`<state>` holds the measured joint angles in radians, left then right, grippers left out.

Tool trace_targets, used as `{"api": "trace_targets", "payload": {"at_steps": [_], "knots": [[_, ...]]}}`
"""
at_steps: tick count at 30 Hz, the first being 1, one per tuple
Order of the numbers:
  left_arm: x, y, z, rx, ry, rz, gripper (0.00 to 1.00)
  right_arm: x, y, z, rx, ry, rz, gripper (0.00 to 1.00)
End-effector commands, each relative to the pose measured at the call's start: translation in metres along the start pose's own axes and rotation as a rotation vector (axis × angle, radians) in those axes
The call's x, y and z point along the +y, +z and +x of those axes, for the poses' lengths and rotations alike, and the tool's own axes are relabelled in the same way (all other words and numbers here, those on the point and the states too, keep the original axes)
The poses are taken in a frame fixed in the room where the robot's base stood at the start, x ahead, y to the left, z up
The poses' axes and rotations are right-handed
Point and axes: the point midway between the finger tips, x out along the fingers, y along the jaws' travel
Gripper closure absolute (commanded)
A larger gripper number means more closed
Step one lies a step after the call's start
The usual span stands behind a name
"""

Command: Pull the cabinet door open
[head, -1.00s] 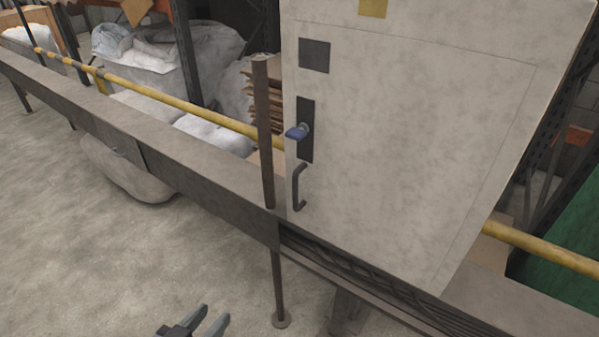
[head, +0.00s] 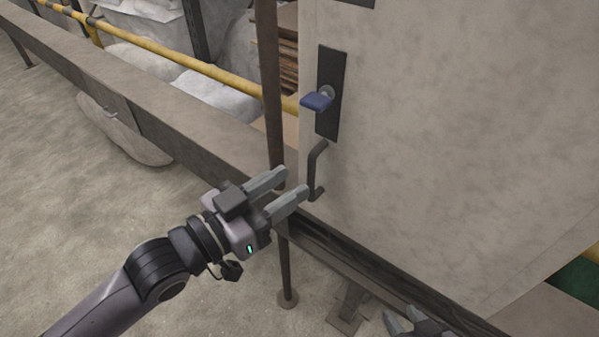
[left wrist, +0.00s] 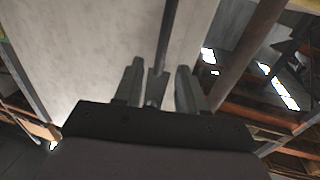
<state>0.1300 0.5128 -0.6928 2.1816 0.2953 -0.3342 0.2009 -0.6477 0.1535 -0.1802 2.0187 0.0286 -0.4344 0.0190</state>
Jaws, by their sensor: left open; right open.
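The pale grey cabinet door (head: 430,140) is shut. A dark bar handle (head: 313,172) stands upright near its left edge, below a blue latch knob (head: 316,101) on a black plate. My left gripper (head: 294,181) is open and empty, its fingertips just left of the handle's lower part. In the left wrist view the open fingers (left wrist: 160,68) flank a dark upright bar, likely the handle (left wrist: 165,45). I cannot tell how deep it sits between them. My right gripper (head: 403,316) is open at the bottom edge, low and apart from the door.
A dark upright post (head: 271,90) stands just left of the handle, behind my left gripper. A long grey beam (head: 95,80) and a yellow rail (head: 180,63) run along the cabinet's side.

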Motion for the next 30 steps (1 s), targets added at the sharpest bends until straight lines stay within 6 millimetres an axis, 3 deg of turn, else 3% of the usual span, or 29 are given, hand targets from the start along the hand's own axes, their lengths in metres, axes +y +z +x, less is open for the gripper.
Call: {"api": "trace_targets", "payload": {"at_steps": [7,18,20,22,30], "knots": [[0.0,0.0,0.029,0.001,-0.001,0.002,0.6,0.001,-0.001,0.0,0.004,0.002,0.0,0.57],[0.0,0.001,0.035,-0.001,0.0,0.002,0.6,0.001,-0.004,0.002,0.01,0.005,0.008,0.57],[0.0,0.001,0.035,-0.001,0.0,0.002,0.76,0.001,-0.004,0.002,0.011,0.005,0.009,0.57],[0.0,0.001,0.035,-0.001,0.0,0.002,0.99,0.001,-0.004,0.002,0.011,0.005,0.01,0.57],[0.0,0.0,0.035,-0.001,0.0,0.001,1.0,0.001,-0.004,0.002,0.01,0.006,0.009,0.57]]}}
